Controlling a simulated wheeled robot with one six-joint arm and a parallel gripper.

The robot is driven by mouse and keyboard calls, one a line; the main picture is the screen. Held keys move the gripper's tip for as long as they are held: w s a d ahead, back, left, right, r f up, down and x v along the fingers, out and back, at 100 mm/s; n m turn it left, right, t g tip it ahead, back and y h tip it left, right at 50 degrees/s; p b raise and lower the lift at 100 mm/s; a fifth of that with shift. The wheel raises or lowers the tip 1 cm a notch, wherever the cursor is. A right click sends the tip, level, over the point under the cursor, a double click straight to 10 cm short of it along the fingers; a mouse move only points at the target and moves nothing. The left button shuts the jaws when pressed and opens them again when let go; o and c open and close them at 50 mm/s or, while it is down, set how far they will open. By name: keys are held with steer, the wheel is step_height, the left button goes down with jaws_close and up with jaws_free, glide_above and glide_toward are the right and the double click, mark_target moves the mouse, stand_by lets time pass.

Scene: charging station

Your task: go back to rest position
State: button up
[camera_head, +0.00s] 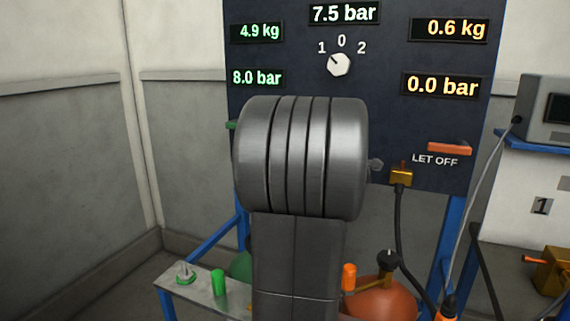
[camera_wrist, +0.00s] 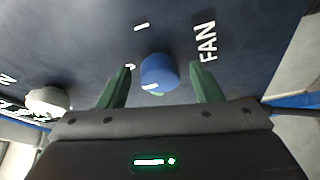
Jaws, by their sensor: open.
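My gripper (camera_wrist: 162,88) shows in the wrist view with its two green fingers apart. A round blue knob (camera_wrist: 159,72) on the dark panel (camera_wrist: 90,50) appears between and just beyond the fingertips. The fingers stand on either side of it in the picture; I cannot tell whether they touch it. The word FAN is printed on the panel beside the knob. In the head view my own arm blocks the middle of the panel (camera_head: 280,60), so the gripper and the blue knob are hidden there.
A white selector knob (camera_head: 338,64) and several displays are on the panel. An orange LET OFF handle (camera_head: 449,149) sticks out at right. Below are a metal shelf (camera_head: 205,294), an orange tank (camera_head: 385,300) and a black hose (camera_head: 400,225). A grey device (camera_head: 545,108) stands at right.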

steer(key=shift+a+f+m+t+h+p, duration=0.1)
steer(key=shift+m+t+h+p, duration=0.3)
steer(key=shift+m+h+p, duration=1.45)
steer(key=shift+a+f+m+t+h+p, duration=0.1)
steer(key=shift+m+t+p, duration=0.3)
steer(key=shift+m+p, duration=1.65)
steer(key=shift+a+f+m+t+h+p, duration=0.1)
steer(key=shift+m+t+h+p, duration=0.6)
steer(key=shift+m, duration=2.7)
steer(key=shift+g+h, duration=0.25)
steer(key=shift+g, duration=0.05)
